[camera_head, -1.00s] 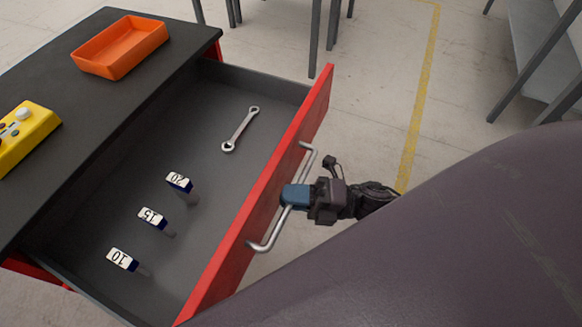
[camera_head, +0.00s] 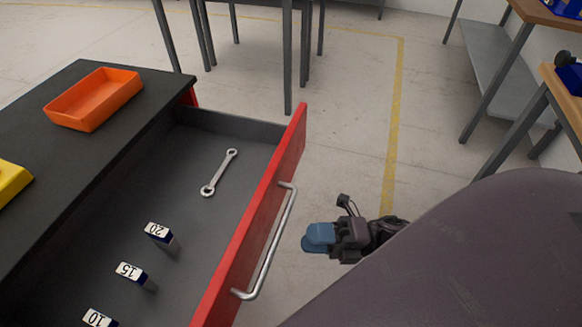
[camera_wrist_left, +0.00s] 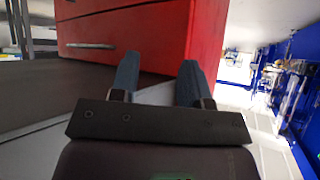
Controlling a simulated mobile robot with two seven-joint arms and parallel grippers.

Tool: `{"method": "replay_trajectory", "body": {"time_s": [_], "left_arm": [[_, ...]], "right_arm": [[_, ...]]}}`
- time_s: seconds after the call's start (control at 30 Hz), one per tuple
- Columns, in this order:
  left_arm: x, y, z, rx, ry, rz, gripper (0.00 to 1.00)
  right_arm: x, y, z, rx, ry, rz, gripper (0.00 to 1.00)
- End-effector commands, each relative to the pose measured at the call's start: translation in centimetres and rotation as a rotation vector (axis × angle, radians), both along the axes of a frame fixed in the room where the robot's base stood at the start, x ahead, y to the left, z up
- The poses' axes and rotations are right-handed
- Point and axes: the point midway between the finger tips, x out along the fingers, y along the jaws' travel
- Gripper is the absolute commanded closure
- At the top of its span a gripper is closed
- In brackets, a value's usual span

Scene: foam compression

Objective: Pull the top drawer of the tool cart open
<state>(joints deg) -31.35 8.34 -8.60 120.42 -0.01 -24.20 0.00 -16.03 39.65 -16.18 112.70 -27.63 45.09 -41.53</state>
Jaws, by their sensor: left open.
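The top drawer (camera_head: 195,215) of the tool cart (camera_head: 85,140) stands pulled well out, its grey interior showing. Its red front carries a silver bar handle (camera_head: 268,245). My right gripper (camera_head: 316,238), with blue fingertips, is just right of the handle, apart from it and empty. Its two fingers look parted. The left gripper is not in the head view.
In the drawer lie a wrench (camera_head: 220,173) and several blocks, including ones marked 20 (camera_head: 160,237) and 15 (camera_head: 135,275). An orange tray (camera_head: 93,98) and a yellow object (camera_head: 12,182) are on the cart top. Workbenches (camera_head: 540,15) stand right; the floor between is clear.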

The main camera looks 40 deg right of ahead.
Motion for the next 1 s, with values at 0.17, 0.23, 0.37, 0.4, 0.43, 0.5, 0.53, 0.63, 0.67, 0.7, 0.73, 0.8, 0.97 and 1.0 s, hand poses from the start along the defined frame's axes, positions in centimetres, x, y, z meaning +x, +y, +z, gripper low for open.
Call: {"method": "replay_trajectory", "body": {"time_s": [0.17, 0.23, 0.37, 0.4, 0.43, 0.5, 0.53, 0.63, 0.67, 0.7, 0.73, 0.8, 0.97, 1.0], "left_arm": [[0.1, -0.1, 0.0, -0.002, -0.001, 0.001, 0.57], [0.1, 0.0, 0.0, -0.002, -0.001, 0.001, 0.57], [0.1, 0.0, 0.0, 0.000, -0.001, 0.000, 0.57], [0.1, 0.0, 0.0, 0.000, -0.001, 0.000, 0.57], [0.1, 0.0, 0.0, 0.001, -0.001, -0.001, 0.57], [0.0, 0.0, 0.0, 0.002, -0.001, -0.003, 0.57], [0.1, 0.1, 0.0, 0.003, -0.001, -0.003, 0.57], [0.0, 0.1, 0.0, 0.006, 0.000, -0.006, 0.57], [0.0, 0.2, 0.0, 0.007, 0.000, -0.006, 0.57], [0.0, 0.2, 0.0, 0.007, 0.000, -0.007, 0.57], [0.0, 0.2, 0.0, 0.008, 0.000, -0.007, 0.57], [0.0, 0.2, 0.0, 0.008, 0.000, -0.009, 0.57], [0.0, 0.2, 0.0, 0.008, 0.000, -0.009, 0.57], [0.0, 0.2, 0.0, 0.008, 0.000, -0.009, 0.57]], "right_arm": [[-1.1, -1.9, -0.5, -0.002, 0.001, -0.001, 0.60], [-1.4, -2.3, -0.5, 0.000, 0.001, 0.000, 0.60], [-1.6, -2.6, -0.6, 0.001, -0.001, 0.000, 0.60], [-1.6, -2.7, -0.6, 0.001, -0.001, 0.000, 0.60], [-1.6, -2.7, -0.6, 0.001, -0.001, 0.000, 0.60], [-1.6, -2.7, -0.6, 0.001, -0.001, 0.000, 0.60], [-1.6, -2.7, -0.6, 0.001, -0.001, 0.000, 0.60], [-1.6, -2.7, -0.6, 0.001, -0.001, 0.000, 0.60], [-1.6, -2.7, -0.6, 0.001, -0.001, 0.000, 0.60], [-1.6, -2.6, -0.6, 0.001, -0.001, 0.000, 0.60], [-1.6, -2.6, -0.6, 0.001, -0.001, 0.000, 0.60], [-1.6, -2.6, -0.6, 0.001, -0.001, 0.001, 0.60], [-1.6, -2.6, -0.6, 0.004, 0.006, 0.001, 0.60], [-1.6, -2.7, -0.6, 0.009, 0.019, 0.002, 0.60]]}}
